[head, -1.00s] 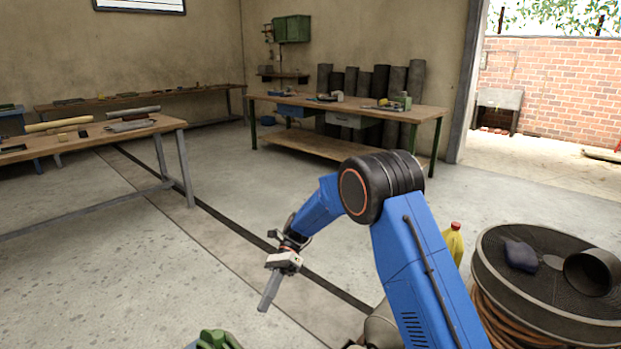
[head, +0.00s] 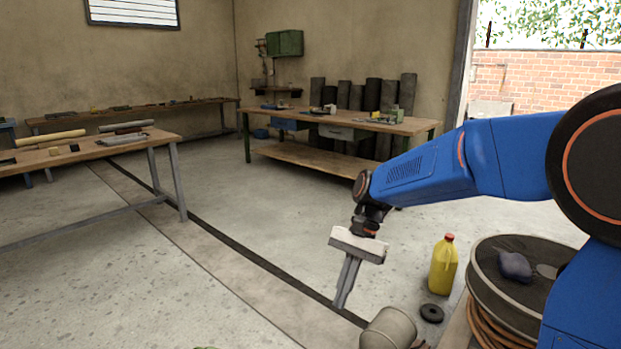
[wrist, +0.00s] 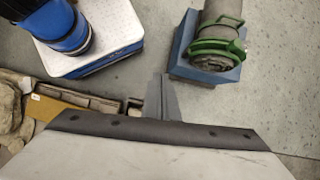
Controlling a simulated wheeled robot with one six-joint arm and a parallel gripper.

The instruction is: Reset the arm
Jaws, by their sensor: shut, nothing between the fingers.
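My gripper (head: 346,283) hangs at the end of my blue arm, to the right of the middle in the head view, and points down. Its two grey fingers lie together with nothing between them. The fingers also show in the wrist view (wrist: 162,98), close together above the pale gripper body. In the head view the gripper is over the concrete floor, above and left of a grey rounded container (head: 388,328). It appears apart from everything around it.
A yellow jug (head: 442,265) and a black ring (head: 431,313) are right of my gripper, near a round dark drum (head: 490,285). Workbenches stand at left (head: 100,148) and back (head: 400,126). In the wrist view, a green-collared pipe (wrist: 218,45) sits on a blue block. Open floor lies left.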

